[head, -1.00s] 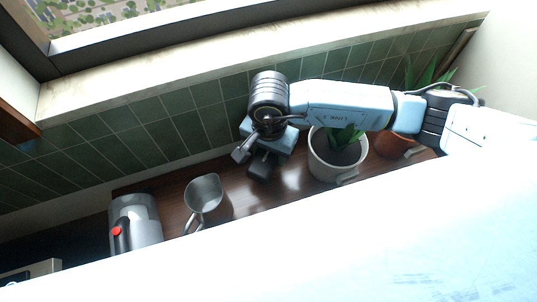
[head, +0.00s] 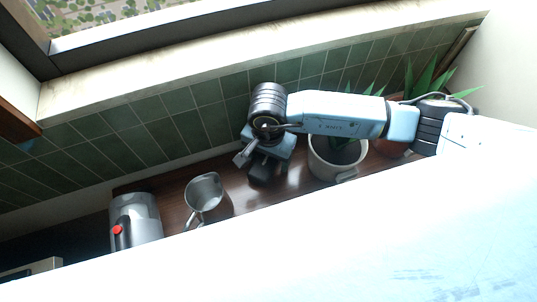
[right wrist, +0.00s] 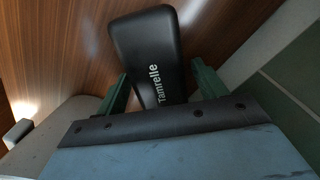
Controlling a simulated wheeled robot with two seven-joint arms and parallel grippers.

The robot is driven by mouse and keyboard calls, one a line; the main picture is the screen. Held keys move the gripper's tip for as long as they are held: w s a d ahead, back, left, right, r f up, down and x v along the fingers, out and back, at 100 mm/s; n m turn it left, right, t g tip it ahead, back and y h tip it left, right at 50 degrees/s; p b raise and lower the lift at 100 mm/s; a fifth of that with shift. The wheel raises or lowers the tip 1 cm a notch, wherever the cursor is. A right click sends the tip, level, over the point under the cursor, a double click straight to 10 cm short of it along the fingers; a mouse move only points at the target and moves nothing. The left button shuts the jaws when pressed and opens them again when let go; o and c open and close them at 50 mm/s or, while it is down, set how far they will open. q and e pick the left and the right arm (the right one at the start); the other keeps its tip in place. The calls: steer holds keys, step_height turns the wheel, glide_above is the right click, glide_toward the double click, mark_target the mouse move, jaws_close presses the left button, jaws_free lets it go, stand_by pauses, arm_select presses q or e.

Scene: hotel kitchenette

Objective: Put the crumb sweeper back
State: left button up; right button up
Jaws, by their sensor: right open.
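A black, rounded, flat-faced object lettered "Tamrelle" (right wrist: 150,50), which looks like the crumb sweeper, lies on the brown wooden counter in the right wrist view. My right gripper (right wrist: 161,75) is open, with one finger on each side of its near end; I cannot tell whether they touch it. In the head view my right gripper (head: 251,166) is low over the counter, between the metal jug and the white pot. The sweeper is not clear there, being dark and mostly hidden by the gripper. My left gripper is not in view.
A metal jug (head: 208,194) stands left of the gripper, and a grey appliance with a red button (head: 140,215) farther left. A white pot (head: 325,165) with a plant is close on the right. Green tiles (head: 150,140) back the narrow counter (head: 235,190).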

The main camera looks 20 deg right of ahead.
steer(key=shift+r, duration=0.2)
step_height(320, 180, up, 12)
stand_by(0.4)
steer(key=shift+f, duration=0.1)
